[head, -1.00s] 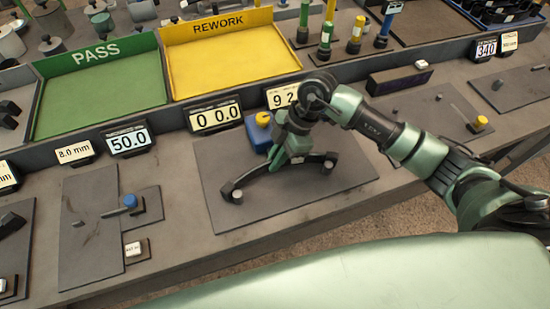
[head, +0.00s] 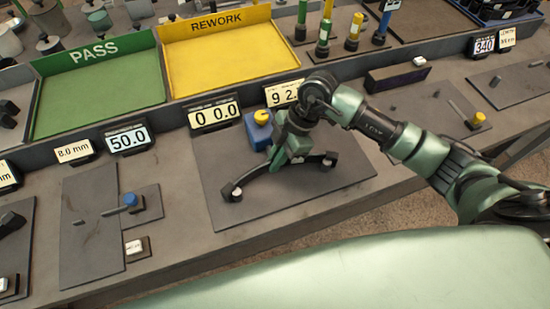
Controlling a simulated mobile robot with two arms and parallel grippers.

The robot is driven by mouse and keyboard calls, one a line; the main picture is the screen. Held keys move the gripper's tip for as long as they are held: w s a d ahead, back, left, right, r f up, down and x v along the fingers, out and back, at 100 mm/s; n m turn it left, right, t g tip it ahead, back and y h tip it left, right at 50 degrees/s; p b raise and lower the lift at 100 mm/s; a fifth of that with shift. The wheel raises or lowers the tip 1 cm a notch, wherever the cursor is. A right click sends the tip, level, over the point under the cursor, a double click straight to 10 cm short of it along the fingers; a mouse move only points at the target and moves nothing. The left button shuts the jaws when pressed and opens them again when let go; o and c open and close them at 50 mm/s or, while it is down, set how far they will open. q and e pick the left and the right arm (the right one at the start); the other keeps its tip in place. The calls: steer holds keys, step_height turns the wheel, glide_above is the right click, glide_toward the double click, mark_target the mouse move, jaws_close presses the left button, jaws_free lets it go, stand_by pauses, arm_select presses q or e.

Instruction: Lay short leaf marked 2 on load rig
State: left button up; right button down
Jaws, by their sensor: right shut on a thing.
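A dark, curved short leaf (head: 258,178) lies across the load rig (head: 218,165), a dark plate with a blue block and yellow knob (head: 262,117) behind it. The leaf's two ends are at the small pale rollers (head: 236,192), (head: 328,162). My right gripper (head: 284,160) comes down from above and is shut on the leaf near its middle. The fingers hide that part of the leaf, and I cannot read any mark on it. I cannot tell whether the leaf rests fully on both rollers. My left gripper is not in view.
Behind the rig stand displays reading 0 0.0 (head: 214,113) and 9 2 (head: 283,93), partly covered by my arm. A green PASS tray (head: 100,90) and a yellow REWORK tray (head: 230,55) are empty. Another plate with a blue knob (head: 130,200) lies to the left.

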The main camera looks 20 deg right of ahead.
steer(key=shift+f, duration=0.15)
steer(key=c, duration=1.5)
jaws_free()
steer(key=shift+s, duration=0.15)
steer(key=shift+o, duration=0.2)
steer(key=o, duration=0.5)
steer(key=shift+f, duration=0.1)
step_height(320, 180, up, 8)
steer(key=p, duration=0.7)
